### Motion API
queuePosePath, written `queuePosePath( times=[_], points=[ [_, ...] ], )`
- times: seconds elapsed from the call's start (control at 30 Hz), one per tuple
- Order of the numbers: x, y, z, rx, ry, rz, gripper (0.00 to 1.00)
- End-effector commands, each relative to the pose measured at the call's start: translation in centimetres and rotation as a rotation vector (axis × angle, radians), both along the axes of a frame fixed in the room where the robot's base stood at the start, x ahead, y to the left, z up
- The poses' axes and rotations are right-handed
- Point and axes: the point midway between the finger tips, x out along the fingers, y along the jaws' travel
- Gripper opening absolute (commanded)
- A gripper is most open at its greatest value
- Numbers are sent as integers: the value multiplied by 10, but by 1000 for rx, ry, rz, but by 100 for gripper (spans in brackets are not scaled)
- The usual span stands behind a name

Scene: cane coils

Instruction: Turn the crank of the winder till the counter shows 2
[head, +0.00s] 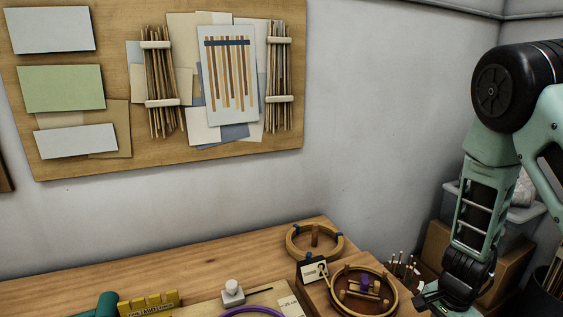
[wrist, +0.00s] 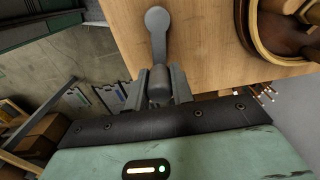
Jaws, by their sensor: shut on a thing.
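In the wrist view a grey crank (wrist: 158,45) has a round hub end at the top and a handle knob at its lower end. My gripper (wrist: 158,92) is shut on that knob, with one grey finger on each side. The crank lies over a pale wooden surface near its edge. In the head view my gripper (head: 447,303) is low at the right, partly cut off by the bottom edge. The crank cannot be made out there. No counter reading can be made out in either view, and the winder's body is not clearly shown.
A round wooden tray (head: 335,302) with a purple piece inside sits left of my gripper. Behind it are a wooden ring (head: 290,246) and a small card (head: 302,275). Boxes (head: 446,245) stand by the wall. A pinboard (head: 290,142) hangs above the bench (head: 200,264).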

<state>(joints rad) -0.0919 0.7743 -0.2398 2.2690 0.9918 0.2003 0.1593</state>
Motion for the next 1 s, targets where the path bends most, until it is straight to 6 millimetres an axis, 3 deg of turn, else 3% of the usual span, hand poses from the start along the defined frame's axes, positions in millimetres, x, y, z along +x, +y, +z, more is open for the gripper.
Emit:
queuePosePath(
  times=[0.13,0.17,0.23,0.57,1.0],
  points=[
    [-1,0,0,0,2,0,7],
    [-1,0,0,0,2,0,29],
    [-1,0,0,0,2,0,47],
    [-1,0,2,0,2,0,47],
    [-1,0,42,0,2,0,47]
  ],
)
